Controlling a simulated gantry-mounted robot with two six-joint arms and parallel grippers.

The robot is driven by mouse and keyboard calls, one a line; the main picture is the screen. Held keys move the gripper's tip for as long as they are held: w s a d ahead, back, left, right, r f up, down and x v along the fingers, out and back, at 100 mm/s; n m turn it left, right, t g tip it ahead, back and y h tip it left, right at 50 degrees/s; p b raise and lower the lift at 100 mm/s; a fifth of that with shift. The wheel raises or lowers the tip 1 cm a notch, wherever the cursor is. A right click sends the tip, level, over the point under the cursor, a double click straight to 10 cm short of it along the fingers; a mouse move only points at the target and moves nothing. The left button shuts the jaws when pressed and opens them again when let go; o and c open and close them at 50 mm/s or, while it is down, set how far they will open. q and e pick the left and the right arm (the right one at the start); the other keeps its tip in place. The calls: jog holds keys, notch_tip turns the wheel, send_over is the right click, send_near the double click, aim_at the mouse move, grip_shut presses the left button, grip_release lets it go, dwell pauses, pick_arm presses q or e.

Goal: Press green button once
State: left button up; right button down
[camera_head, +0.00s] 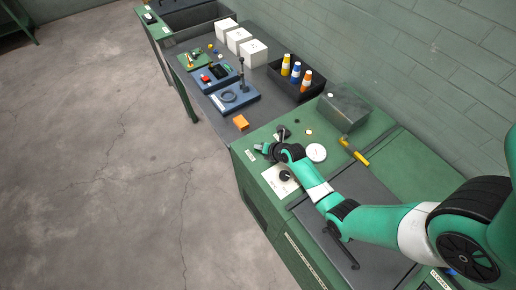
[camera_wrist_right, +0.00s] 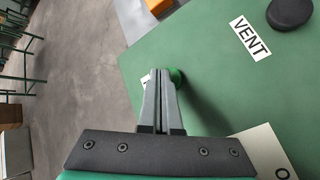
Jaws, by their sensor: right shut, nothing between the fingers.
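The green button (camera_wrist_right: 177,77) shows in the right wrist view as a small round green cap on the green panel (camera_wrist_right: 215,85). It is partly hidden behind the fingertips. My right gripper (camera_wrist_right: 157,76) is shut and empty, with its tips just left of the button in that view. I cannot tell whether they touch it. In the head view my right gripper (camera_head: 262,147) is over the green bench top (camera_head: 268,128), near its front edge. I cannot make out the button clearly there. My left gripper is not in view.
A VENT label (camera_wrist_right: 249,37) and black knob (camera_wrist_right: 290,13) are near the button. An orange block (camera_head: 241,122), white disc (camera_head: 316,152), yellow-handled tool (camera_head: 354,153) and grey metal box (camera_head: 343,108) are around the arm.

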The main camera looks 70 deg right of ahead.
jog(key=shift+r, duration=0.45)
jog(key=shift+r+p, duration=0.1)
jog(key=shift+p, duration=0.2)
notch_tip(320, 180, up, 5)
jog(key=p, duration=0.4)
dwell(0.5)
